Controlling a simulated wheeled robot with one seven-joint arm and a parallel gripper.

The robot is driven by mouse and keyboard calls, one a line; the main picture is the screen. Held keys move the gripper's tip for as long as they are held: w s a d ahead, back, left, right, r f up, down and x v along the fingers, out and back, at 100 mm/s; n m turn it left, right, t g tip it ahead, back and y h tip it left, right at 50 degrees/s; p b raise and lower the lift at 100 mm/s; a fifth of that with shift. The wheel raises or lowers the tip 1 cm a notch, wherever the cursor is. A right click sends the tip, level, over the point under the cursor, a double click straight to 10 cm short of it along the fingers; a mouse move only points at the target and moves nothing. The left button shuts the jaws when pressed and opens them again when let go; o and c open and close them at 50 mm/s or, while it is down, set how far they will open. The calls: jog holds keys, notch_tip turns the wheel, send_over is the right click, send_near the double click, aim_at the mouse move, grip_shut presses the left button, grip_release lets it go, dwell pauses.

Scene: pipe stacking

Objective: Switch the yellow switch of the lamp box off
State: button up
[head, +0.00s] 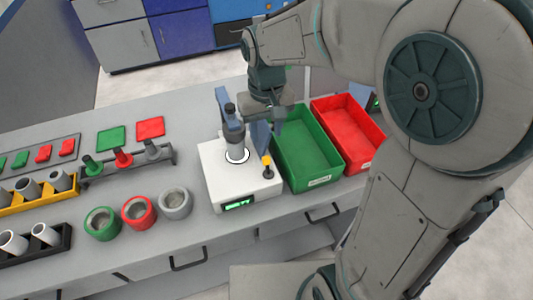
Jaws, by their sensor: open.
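The white lamp box (216,180) stands on the grey counter near the middle of the head view. Its front has a small lit green display (239,204); the text is too small to read surely. The yellow switch (267,160) is a short lever with a dark base at the right side of the box top. A grey upright pipe piece (233,135) stands on the box inside a ring. My gripper (268,132) points down, open, just above and behind the switch. It appears empty, and I cannot tell whether it touches the switch.
A green bin (318,177) and a red bin (350,168) stand right of the box. Green, red and grey round pieces (139,212) lie left of it. A rack of coloured pegs (123,159) and holders with grey pipes (40,203) are farther left. My arm covers the right side.

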aim_at(266, 158)
notch_tip(266, 158, down, 11)
jog(key=shift+f, duration=0.15)
grip_shut()
